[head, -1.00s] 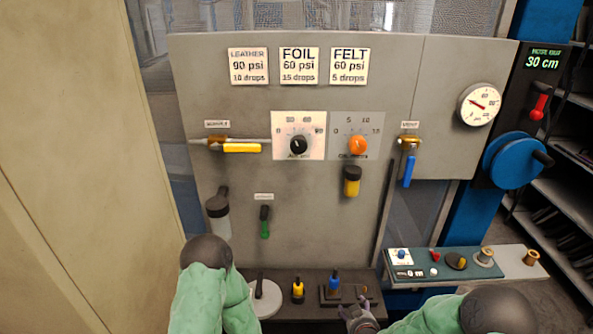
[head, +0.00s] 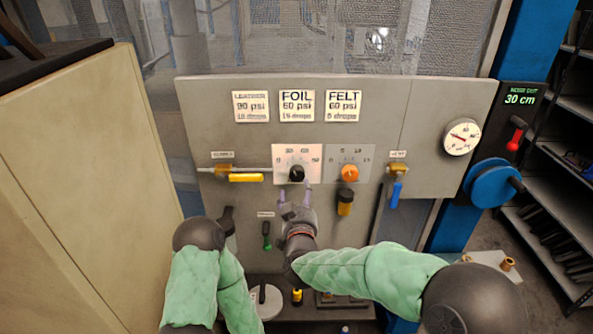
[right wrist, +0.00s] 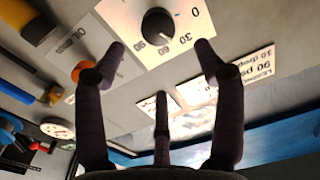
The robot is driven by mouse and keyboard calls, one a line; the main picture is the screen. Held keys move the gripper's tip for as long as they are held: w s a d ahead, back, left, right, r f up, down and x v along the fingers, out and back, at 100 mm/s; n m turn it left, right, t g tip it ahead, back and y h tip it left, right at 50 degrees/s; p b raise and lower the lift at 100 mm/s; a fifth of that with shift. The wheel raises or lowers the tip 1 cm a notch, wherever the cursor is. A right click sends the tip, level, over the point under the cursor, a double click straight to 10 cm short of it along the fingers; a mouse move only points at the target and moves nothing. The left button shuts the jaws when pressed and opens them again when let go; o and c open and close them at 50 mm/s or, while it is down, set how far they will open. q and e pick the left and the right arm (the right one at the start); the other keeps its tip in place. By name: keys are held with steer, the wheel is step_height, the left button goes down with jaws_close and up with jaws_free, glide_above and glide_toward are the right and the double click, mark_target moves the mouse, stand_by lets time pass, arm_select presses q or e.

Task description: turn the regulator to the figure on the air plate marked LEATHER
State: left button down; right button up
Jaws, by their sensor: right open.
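The regulator is a black round knob (head: 297,174) on a white dial plate with figures around it. In the right wrist view the knob (right wrist: 157,27) shows upside down, with 0, 30, 60 and 90 legible; its exact setting is unclear. The air plate marked LEATHER (head: 251,107) is at the panel's upper left and reads 90 psi, 10 drops. It also shows upside down in the right wrist view (right wrist: 250,72). My right gripper (head: 294,191) is open and empty, just below the knob, fingers pointing toward it and apart from it. My left gripper is out of view.
A yellow-handled valve (head: 240,175) is left, a blue-handled valve (head: 396,188) right. A round gauge (head: 461,137) sits far right. FOIL (head: 296,106) and FELT (head: 343,106) plates are above.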

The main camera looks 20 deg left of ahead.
mark_target(297, 175)
steer(key=p+x, duration=0.1)
steer(key=x, duration=0.9)
steer(key=shift+p, duration=0.35)
steer(key=c, duration=1.1)
